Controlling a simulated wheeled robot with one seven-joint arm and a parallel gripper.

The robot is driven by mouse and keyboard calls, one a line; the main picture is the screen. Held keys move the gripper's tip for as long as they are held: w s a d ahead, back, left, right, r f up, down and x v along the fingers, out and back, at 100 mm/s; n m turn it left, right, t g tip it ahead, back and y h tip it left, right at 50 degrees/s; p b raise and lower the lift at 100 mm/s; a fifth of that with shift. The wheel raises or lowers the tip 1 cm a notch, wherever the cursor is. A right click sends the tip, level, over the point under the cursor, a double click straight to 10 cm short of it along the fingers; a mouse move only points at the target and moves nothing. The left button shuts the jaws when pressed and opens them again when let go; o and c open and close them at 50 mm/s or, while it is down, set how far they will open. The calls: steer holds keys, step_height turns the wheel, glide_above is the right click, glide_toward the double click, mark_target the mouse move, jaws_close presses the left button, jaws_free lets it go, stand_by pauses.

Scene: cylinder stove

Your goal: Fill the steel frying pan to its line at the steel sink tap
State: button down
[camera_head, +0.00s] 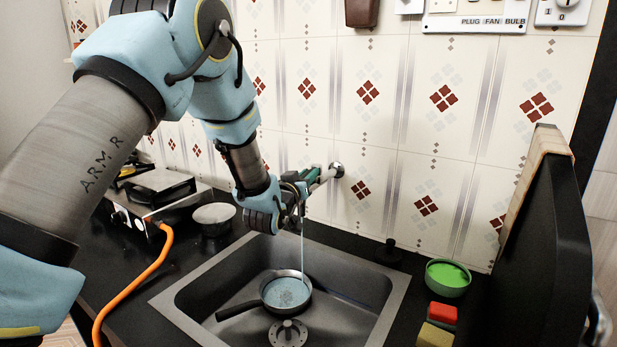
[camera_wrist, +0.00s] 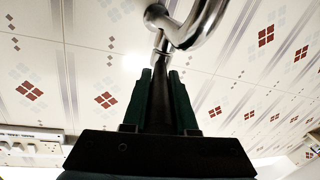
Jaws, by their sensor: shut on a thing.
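The steel frying pan (camera_head: 271,303) sits level in the steel sink (camera_head: 190,308), with its dark handle pointing left. A thin stream of water (camera_head: 302,250) falls from the tap into the pan, and bluish water (camera_head: 286,291) covers its floor. The fill line cannot be made out. My gripper (camera_head: 302,187) is up at the tap (camera_head: 334,171) on the tiled wall, above the pan. In the wrist view its green fingers (camera_wrist: 160,80) are shut on a dark tap lever (camera_wrist: 160,100), below the chrome spout (camera_wrist: 185,28).
A stove (camera_head: 150,195) with an orange hose (camera_head: 150,270) stands left of the sink, beside a small bowl (camera_head: 214,217).

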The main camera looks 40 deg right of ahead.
steer(key=shift+w+a+f+m+g+h+b, duration=0.15)
steer(key=shift+w+m+g+b, duration=0.15)
steer(key=shift+b, duration=0.25)
steer(key=shift+w+m+g+h+b, duration=0.15)
steer(key=shift+m+g+b, duration=0.05)
steer(key=shift+g+b, duration=0.25)
steer(key=shift+w+r+m+g+b, duration=0.15)
steer(key=shift+r+m+g+b, duration=0.05)
steer(key=shift+m+g+b, duration=0.55)
steer(key=c, duration=0.7)
jaws_free()
steer(key=shift+a+f, duration=0.1)
steer(key=shift+a, duration=0.45)
steer(key=b+v, duration=0.3)
steer(key=v, duration=0.6)
steer(key=shift+a+b, duration=0.3)
steer(key=shift+a, duration=0.1)
